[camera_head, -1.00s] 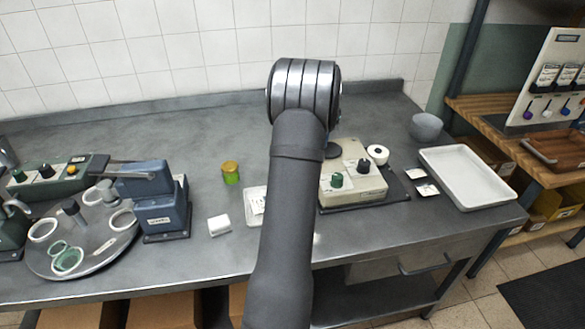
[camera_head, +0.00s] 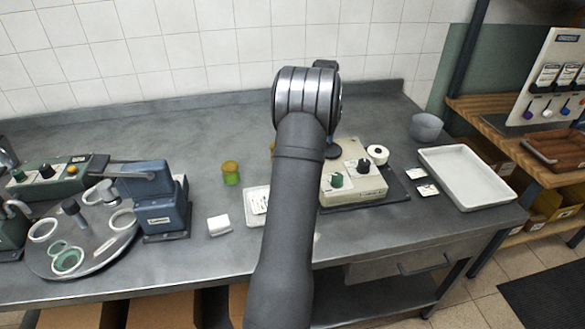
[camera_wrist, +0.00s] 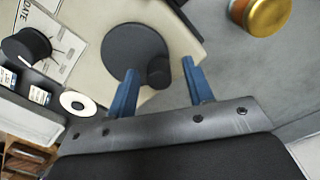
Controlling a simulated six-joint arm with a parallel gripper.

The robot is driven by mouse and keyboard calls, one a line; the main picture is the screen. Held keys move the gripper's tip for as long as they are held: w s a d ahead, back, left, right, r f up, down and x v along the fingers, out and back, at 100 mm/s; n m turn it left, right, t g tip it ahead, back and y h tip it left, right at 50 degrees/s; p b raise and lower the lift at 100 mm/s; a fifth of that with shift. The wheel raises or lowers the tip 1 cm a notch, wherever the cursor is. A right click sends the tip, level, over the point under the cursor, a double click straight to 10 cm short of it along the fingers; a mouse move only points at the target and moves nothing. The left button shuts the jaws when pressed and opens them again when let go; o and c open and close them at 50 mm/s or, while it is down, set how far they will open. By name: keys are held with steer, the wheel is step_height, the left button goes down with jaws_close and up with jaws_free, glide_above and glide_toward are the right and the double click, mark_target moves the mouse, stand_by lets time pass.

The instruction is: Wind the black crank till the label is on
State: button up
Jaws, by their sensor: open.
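The beige labelling machine (camera_head: 355,192) stands on the steel bench, right of my arm, with a green knob (camera_head: 337,180) and a black pointer knob (camera_head: 364,165). Its black crank is a round disc (camera_wrist: 128,48) with a small upright handle (camera_wrist: 158,73) near its rim. The disc shows only partly beside my arm in the head view (camera_head: 332,152). My gripper (camera_wrist: 159,66) is open, its blue fingers on either side of the handle, with gaps visible. A gold-lidded jar (camera_wrist: 266,14) stands beyond the machine in the wrist view; my arm hides most of it in the head view.
A white roll (camera_head: 377,154) sits beside the black knob. A green-filled jar (camera_head: 231,173), a blue device (camera_head: 162,212) and a round turntable (camera_head: 85,268) are at left. A white tray (camera_head: 466,179) and grey bowl (camera_head: 426,127) are at right.

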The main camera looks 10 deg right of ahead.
steer(key=shift+r, duration=3.95)
step_height(320, 180, down, 8)
steer(key=shift+f, duration=0.15)
steer(key=shift+s+a, duration=0.4)
steer(key=shift+s, duration=0.25)
